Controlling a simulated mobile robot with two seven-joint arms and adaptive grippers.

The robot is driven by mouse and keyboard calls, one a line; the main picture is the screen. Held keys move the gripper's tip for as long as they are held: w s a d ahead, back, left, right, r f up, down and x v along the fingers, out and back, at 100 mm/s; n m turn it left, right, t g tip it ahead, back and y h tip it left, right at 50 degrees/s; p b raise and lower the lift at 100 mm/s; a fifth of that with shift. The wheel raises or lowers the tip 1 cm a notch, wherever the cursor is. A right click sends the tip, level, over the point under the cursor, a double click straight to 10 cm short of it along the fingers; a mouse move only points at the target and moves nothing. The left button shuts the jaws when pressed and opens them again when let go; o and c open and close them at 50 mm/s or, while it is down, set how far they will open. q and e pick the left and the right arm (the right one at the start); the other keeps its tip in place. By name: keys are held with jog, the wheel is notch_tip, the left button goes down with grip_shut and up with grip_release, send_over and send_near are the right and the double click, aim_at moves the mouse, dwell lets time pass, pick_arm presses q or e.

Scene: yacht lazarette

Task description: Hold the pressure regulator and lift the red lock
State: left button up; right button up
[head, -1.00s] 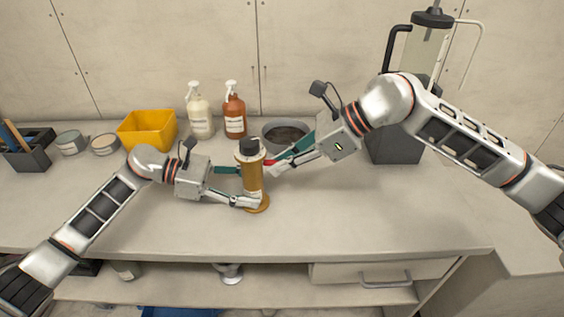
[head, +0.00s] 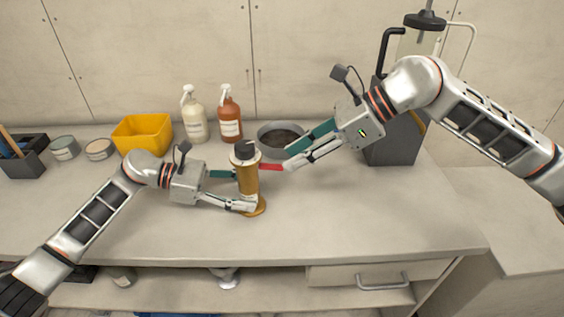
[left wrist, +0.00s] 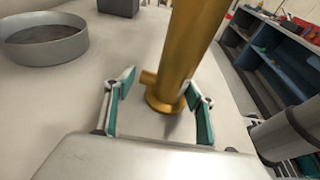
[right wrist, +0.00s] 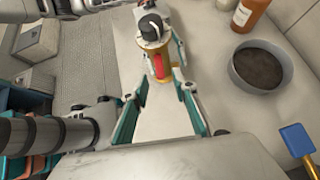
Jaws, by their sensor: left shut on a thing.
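The pressure regulator is an upright brass cylinder (head: 247,183) with a black-topped cap, standing on the bench. Its body fills the upper middle of the left wrist view (left wrist: 192,45). Its red lock (head: 271,167) sticks out to the right below the cap and roughly level; the right wrist view shows it end-on (right wrist: 158,66). My left gripper (head: 243,190) is shut on the regulator's body; its fingers lie on either side of it. My right gripper (head: 287,158) is open and empty, its fingertips just right of the lock's outer end. I cannot tell whether they touch it.
A grey bowl (head: 267,139) stands close behind the right fingers. Two pump bottles (head: 195,121) (head: 229,118), a yellow bin (head: 142,133) and tins (head: 98,150) line the back. A grey box (head: 397,143) stands at right. The front bench is clear.

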pick_arm(q)
jog(key=shift+f, duration=0.1)
pick_arm(e)
jog(key=v, duration=0.6)
jog(key=shift+d+r, duration=0.1)
pick_arm(q)
jog(key=o, duration=1.4)
